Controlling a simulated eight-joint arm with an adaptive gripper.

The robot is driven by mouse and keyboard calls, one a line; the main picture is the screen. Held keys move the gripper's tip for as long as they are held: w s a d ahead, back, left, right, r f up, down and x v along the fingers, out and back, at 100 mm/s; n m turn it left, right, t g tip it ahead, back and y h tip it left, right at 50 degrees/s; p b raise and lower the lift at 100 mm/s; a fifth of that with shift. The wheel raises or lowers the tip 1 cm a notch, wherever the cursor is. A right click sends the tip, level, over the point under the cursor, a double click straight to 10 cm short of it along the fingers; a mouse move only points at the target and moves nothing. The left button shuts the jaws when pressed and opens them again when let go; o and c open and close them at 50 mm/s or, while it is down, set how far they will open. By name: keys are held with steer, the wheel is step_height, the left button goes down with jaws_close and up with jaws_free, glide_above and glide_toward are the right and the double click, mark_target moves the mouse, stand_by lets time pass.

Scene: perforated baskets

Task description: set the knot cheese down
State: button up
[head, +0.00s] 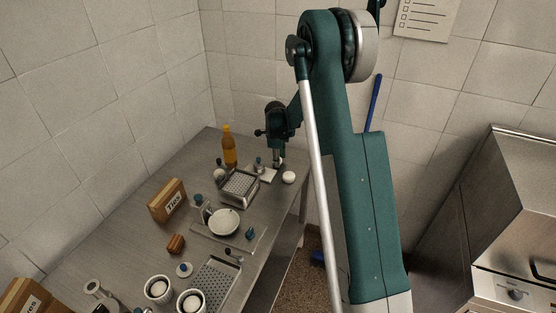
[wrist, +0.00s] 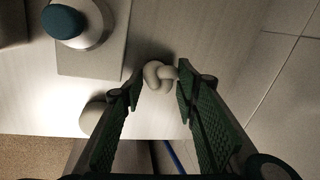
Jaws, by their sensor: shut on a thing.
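The knot cheese (wrist: 157,76) is a small off-white knotted piece between my fingertips in the wrist view. My gripper (wrist: 161,82) is shut on it, one green ridged finger on each side. In the head view my gripper (head: 279,160) is low over the far right end of the metal table (head: 140,225), and the cheese is too small there to make out clearly. A dark shadow lies close beside the cheese in the wrist view. I cannot tell whether it touches the tabletop.
A white round piece (head: 289,177) lies near the table edge; it also shows beside my left finger (wrist: 93,117). A pale board (wrist: 107,48) bears a teal-topped white item (wrist: 78,22). A perforated basket (head: 238,187) and an orange bottle (head: 229,147) stand left of my gripper.

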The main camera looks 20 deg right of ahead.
steer(key=shift+f, duration=0.25)
steer(key=o, duration=0.9)
steer(key=shift+c, duration=0.2)
steer(key=shift+r, duration=0.1)
steer(key=v, duration=1.2)
steer(key=shift+r, duration=0.1)
